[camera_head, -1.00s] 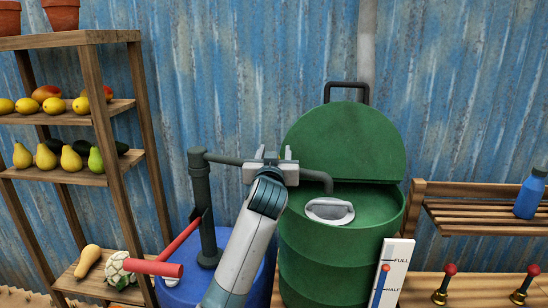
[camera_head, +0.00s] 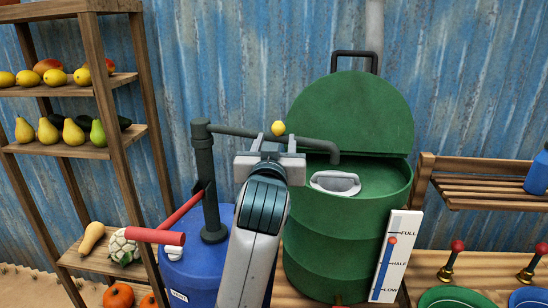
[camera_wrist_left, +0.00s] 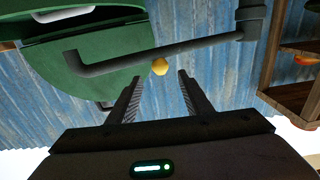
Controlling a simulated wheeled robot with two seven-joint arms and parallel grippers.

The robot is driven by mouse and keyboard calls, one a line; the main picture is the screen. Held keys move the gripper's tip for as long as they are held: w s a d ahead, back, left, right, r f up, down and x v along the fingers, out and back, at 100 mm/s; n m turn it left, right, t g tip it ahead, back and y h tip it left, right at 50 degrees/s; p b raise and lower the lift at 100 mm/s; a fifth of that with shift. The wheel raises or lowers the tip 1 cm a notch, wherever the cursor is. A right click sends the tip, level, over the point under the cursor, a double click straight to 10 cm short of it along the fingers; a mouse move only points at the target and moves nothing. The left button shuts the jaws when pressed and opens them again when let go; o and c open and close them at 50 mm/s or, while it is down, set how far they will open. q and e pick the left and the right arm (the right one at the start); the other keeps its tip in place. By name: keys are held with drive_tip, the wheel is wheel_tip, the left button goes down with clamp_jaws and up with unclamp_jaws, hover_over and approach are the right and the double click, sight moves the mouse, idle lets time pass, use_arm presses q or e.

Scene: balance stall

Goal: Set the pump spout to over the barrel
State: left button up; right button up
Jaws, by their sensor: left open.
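The pump spout (camera_head: 318,144) is a dark grey-green pipe running right from the post (camera_head: 207,180) on the blue drum. Its bent-down end is above the opening of the green barrel (camera_head: 340,240). A yellow knob (camera_head: 278,128) sits on the spout; it also shows in the left wrist view (camera_wrist_left: 160,66). My left gripper (camera_head: 277,139) is open and empty just below and in front of the knob. In the wrist view its fingers (camera_wrist_left: 159,78) are apart, with the knob beyond the tips, not between them. My right gripper is out of view.
A red handle (camera_head: 155,236) sticks out left of the pump. The barrel's lid (camera_head: 350,115) stands open behind, and a gauge (camera_head: 396,255) leans at its front right. A wooden produce shelf (camera_head: 108,120) stands left; a slatted rack (camera_head: 480,185) stands right.

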use_arm(q)
drive_tip(key=shift+s+b, duration=0.3)
drive_tip(key=shift+s, duration=1.75)
